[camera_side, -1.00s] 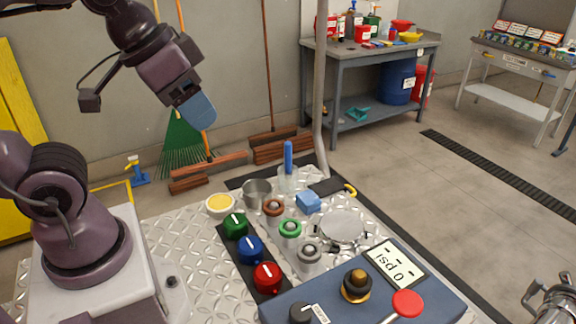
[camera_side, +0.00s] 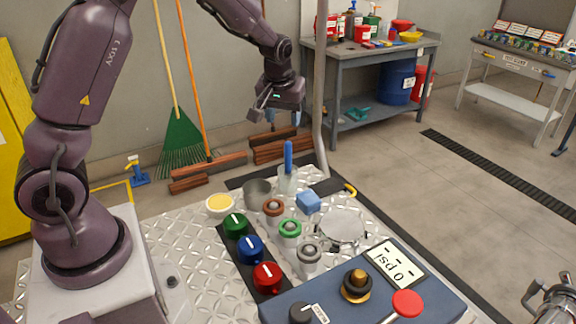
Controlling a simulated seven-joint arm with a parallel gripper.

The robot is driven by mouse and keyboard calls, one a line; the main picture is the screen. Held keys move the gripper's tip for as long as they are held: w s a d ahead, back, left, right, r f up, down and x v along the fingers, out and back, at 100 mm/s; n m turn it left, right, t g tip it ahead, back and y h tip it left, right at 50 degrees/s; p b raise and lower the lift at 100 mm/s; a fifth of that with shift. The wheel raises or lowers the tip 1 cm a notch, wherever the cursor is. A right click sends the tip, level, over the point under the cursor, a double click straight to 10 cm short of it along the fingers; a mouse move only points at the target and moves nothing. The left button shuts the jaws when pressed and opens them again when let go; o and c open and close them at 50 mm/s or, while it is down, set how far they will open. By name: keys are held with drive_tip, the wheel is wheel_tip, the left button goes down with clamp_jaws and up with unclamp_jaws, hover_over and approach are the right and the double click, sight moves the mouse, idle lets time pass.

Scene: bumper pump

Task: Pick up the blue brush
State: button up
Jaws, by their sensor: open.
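The blue brush (camera_side: 288,154) shows as an upright blue handle standing in a clear jar (camera_side: 287,184) on the metal plate bench. Its lower end is hard to make out through the jar. My gripper (camera_side: 282,121) is open and empty, pointing down, with its fingers apart. In the picture it is just above the top of the brush handle and not touching it. How far apart they are in depth is not clear.
Close around the jar are a metal cup (camera_side: 257,193), a blue block (camera_side: 308,202), a yellow-filled dish (camera_side: 220,205) and a dark tool with a yellow end (camera_side: 332,188). A grey pole (camera_side: 320,90) rises just right of my gripper. Coloured knobs (camera_side: 250,249) stand in front.

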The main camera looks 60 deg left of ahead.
sight(289, 152)
drive_tip(key=x, duration=1.2)
drive_tip(key=shift+w+f, duration=0.15)
drive_tip(key=shift+f, duration=0.25)
clamp_jaws()
